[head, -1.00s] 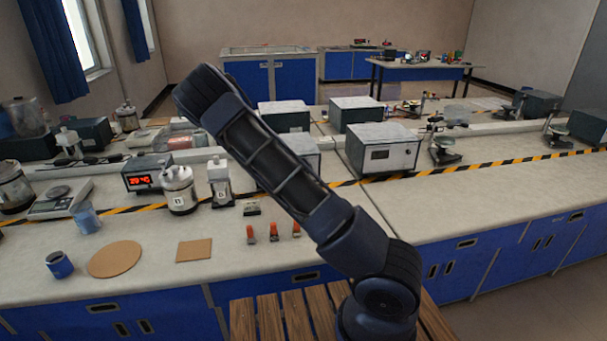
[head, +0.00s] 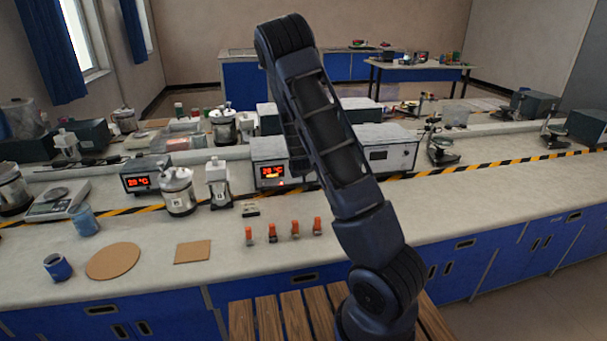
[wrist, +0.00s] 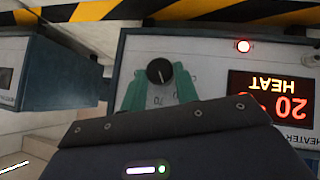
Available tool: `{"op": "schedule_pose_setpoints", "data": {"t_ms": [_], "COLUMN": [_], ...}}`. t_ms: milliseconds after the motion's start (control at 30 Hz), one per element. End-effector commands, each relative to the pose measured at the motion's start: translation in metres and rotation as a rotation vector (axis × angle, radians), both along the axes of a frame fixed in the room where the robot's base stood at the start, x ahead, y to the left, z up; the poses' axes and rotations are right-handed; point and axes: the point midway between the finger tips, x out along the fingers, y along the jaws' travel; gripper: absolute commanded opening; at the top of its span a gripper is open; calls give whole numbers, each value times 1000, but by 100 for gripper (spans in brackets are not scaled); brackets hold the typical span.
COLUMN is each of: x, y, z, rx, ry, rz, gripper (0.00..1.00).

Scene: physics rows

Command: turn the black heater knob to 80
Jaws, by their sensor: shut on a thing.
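The black heater knob (wrist: 160,72) is on the pale front panel (wrist: 200,55) of a heater, seen upside down in the wrist view. My gripper (wrist: 160,86) has its green fingers on both sides of the knob, shut on it. Scale numbers beside the knob are partly covered; one looks like 70. The pointer reading is unclear. The heater's red display (wrist: 270,95) shows HEAT and a number that looks like 20, and a red lamp (wrist: 243,46) is lit. In the head view the heater (head: 268,172) shows beside my arm, which hides the knob and gripper.
A second box with a red display (head: 145,178) stands to the left, with a jar (head: 178,192) and a white bottle (head: 218,185) between. Several orange-topped vials (head: 272,232) stand in front. A striped tape (head: 480,165) crosses the bench.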

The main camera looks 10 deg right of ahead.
Motion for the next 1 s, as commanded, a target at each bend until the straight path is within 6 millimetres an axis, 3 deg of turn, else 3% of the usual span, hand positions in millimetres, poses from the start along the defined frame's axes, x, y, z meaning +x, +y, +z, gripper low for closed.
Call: {"op": "schedule_pose_setpoints", "data": {"t_ms": [1000], "x": [-2], "y": [-9], "z": [-2], "rx": [352], "ry": [6], "rz": [-5], "gripper": [7]}}
